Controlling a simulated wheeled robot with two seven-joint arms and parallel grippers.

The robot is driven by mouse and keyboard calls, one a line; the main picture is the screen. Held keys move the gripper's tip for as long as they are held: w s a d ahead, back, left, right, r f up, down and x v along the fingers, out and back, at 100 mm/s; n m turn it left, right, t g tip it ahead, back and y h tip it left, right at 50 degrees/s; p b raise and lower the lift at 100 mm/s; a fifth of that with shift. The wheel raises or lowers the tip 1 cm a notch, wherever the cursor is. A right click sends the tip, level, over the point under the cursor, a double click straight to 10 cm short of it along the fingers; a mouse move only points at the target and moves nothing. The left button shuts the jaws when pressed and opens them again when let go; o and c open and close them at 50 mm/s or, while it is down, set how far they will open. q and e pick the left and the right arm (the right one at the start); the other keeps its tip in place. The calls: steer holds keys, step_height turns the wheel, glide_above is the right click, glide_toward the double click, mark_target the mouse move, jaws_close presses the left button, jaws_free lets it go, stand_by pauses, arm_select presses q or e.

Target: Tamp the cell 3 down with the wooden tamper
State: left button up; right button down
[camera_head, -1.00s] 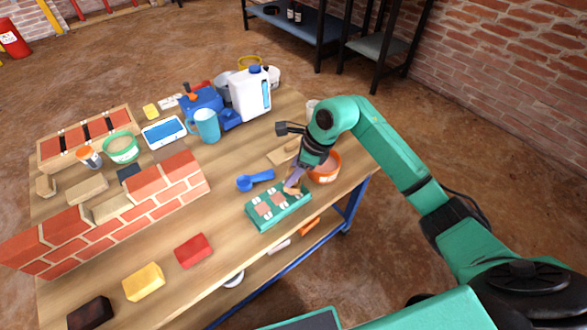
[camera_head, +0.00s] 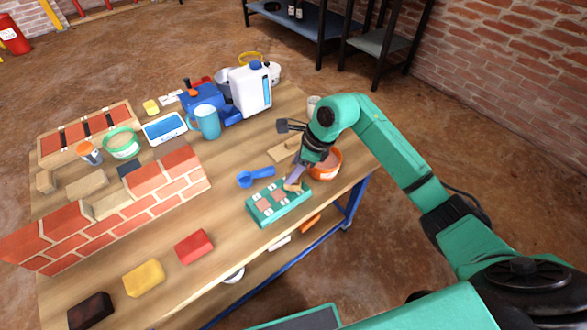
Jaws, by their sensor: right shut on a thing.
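The green mould tray (camera_head: 280,214) with several cells lies near the right front edge of the table. Pinkish fill shows in its cells, and small white labels sit beside them. My right gripper (camera_head: 301,172) is shut on the wooden tamper (camera_head: 293,185), of which only the low end shows. The tamper is over the right end of the tray, at or very close to a cell there. I cannot tell whether it touches the fill. The cell under it is partly hidden. My left gripper is not in view.
An orange bowl (camera_head: 326,164) stands close to the right of my gripper. A blue scoop (camera_head: 256,177) lies left of the tray. A brick wall piece (camera_head: 130,209) and coloured blocks, one red (camera_head: 194,246), stand further left. Bare table lies between.

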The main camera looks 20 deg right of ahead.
steer(key=shift+f+b, duration=0.35)
steer(key=shift+f, duration=0.1)
stand_by(1.1)
step_height(320, 180, up, 7)
steer(key=p, duration=0.5)
steer(key=shift+r, duration=0.15)
stand_by(0.4)
